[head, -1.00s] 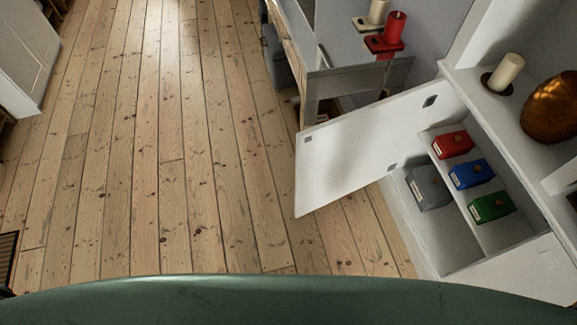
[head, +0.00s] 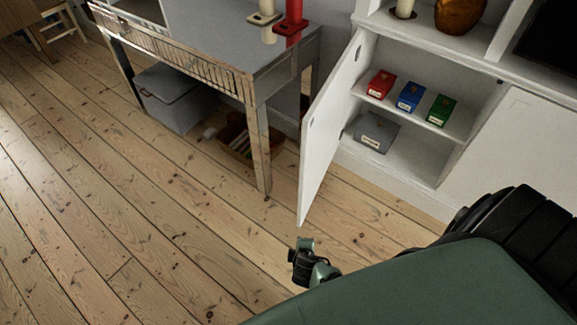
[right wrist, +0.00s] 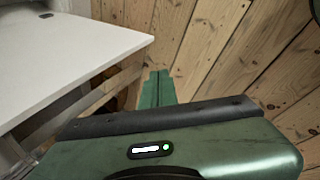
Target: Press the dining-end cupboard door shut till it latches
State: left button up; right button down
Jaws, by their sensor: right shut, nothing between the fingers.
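The white cupboard door (head: 328,125) stands wide open in the head view, hinged at the left side of the white cupboard (head: 400,187). Its free edge points out over the floor. In the right wrist view, a white panel that looks like the door (right wrist: 70,55) fills the upper left. My right gripper (right wrist: 158,88) is shut and empty there, apart from that panel in the picture, with floorboards beyond. A small green and black part of mine shows below the door in the head view, partly hidden by my green body. My left gripper cannot be made out.
Red (head: 381,84), blue (head: 411,97) and green (head: 441,110) boxes stand on the cupboard shelf, a grey box (head: 376,131) below. A side table (head: 257,85) stands left of the door, with a lidded grey bin (head: 176,95) and a crate (head: 238,147) underneath. Floor in front is clear.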

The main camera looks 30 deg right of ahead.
jog(key=w+r+n+t+h+b, duration=0.2)
jog(key=w+r+t+h+b, duration=0.15)
jog(key=w+r+b, duration=0.6)
jog(key=w+r+m+t+h+b, duration=0.1)
jog(key=w+r+t+h+b, duration=0.15)
jog(key=r, duration=0.55)
jog(key=w+r+m+t+h+b, duration=0.1)
jog(key=w+r+t, duration=0.15)
jog(key=r, duration=0.55)
jog(key=s+d+x, duration=0.1)
jog(key=x, duration=0.9)
pick_arm(q)
jog(key=w, duration=0.8)
jog(key=shift+d+t, duration=0.4)
pick_arm(e)
jog(key=s, duration=0.1)
jog(key=s+d, duration=0.2)
jog(key=shift+s+r, duration=0.25)
jog(key=shift+r, duration=0.15)
pick_arm(q)
jog(key=shift+d, duration=0.1)
pick_arm(e)
jog(key=shift+s, duration=0.15)
